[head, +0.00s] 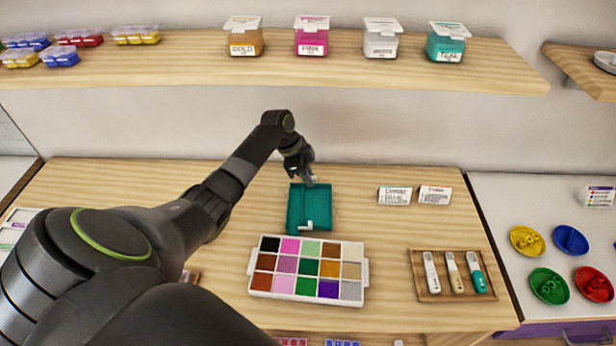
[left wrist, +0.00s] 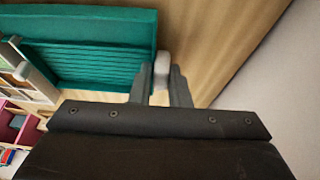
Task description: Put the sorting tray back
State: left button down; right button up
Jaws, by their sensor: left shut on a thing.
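The green tray (head: 300,208), which I take for the sorting tray, is at the middle of the table, behind the white compartment box. It has a white handle at its front edge and one at its far edge. My left gripper (head: 311,181) is at the far edge, shut on the white handle there. In the left wrist view the two fingers (left wrist: 161,80) are on either side of this handle, and the ridged floor of the tray (left wrist: 90,66) shows. I cannot tell whether the tray rests on the table or is slightly raised. My right gripper is not in view.
The white box (head: 366,275) of coloured beads stands close in front. A wooden tray (head: 454,297) with several tools and two cards (head: 395,195) are to the right. A shelf (head: 200,68) with bead tubs hangs above. The table's left rear (head: 130,180) is clear.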

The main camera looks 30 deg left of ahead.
pick_arm(q)
jog(key=shift+f, duration=0.5)
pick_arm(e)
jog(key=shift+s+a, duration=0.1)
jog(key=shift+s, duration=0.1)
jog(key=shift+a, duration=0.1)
pick_arm(q)
jog(key=c, duration=1.4)
grip_release()
jog(key=shift+f, duration=0.15)
jog(key=shift+o, duration=0.2)
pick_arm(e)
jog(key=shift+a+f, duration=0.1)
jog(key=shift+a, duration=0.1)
